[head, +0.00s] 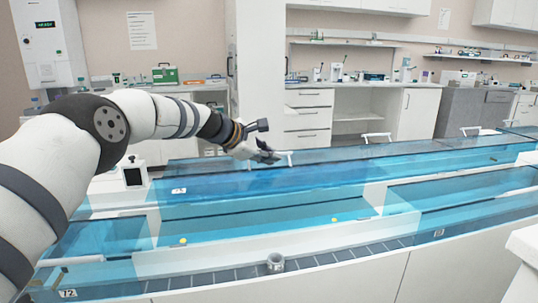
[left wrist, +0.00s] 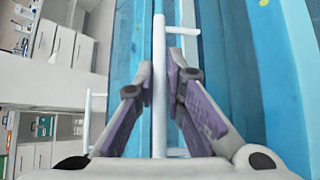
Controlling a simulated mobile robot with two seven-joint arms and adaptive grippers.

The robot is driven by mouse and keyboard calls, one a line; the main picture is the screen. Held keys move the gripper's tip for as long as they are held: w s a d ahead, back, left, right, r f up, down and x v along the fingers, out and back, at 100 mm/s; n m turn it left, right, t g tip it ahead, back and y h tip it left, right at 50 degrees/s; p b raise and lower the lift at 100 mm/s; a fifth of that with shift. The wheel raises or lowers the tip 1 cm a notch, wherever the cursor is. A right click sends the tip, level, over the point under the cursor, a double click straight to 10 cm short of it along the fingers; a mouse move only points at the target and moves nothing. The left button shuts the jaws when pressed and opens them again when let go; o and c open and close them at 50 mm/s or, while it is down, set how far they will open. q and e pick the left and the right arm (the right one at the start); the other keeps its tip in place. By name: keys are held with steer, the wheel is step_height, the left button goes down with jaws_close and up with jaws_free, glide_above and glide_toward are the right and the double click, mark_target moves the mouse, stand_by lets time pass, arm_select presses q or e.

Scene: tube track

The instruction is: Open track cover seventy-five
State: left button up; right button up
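The track has clear blue covers (head: 330,178) with white bar handles. My left gripper (head: 266,157) is at a handle (head: 284,153) on the far row, and the cover there looks closed. In the left wrist view the white handle bar (left wrist: 159,50) runs between the two purple-padded fingers (left wrist: 158,75). The fingers are close in on both sides of the bar and appear shut on it. I cannot read a number seventy-five on any cover. My right gripper is not in view.
Other handles (head: 377,137) stand along the far row. A number plate (head: 68,293) marks a near cover at the left. A metal cup-like piece (head: 275,262) sits on the near edge. A small device (head: 133,173) stands at the far left end. Lab benches (head: 360,98) line the back.

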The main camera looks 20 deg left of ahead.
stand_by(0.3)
arm_select(q)
steer(key=v, duration=1.2)
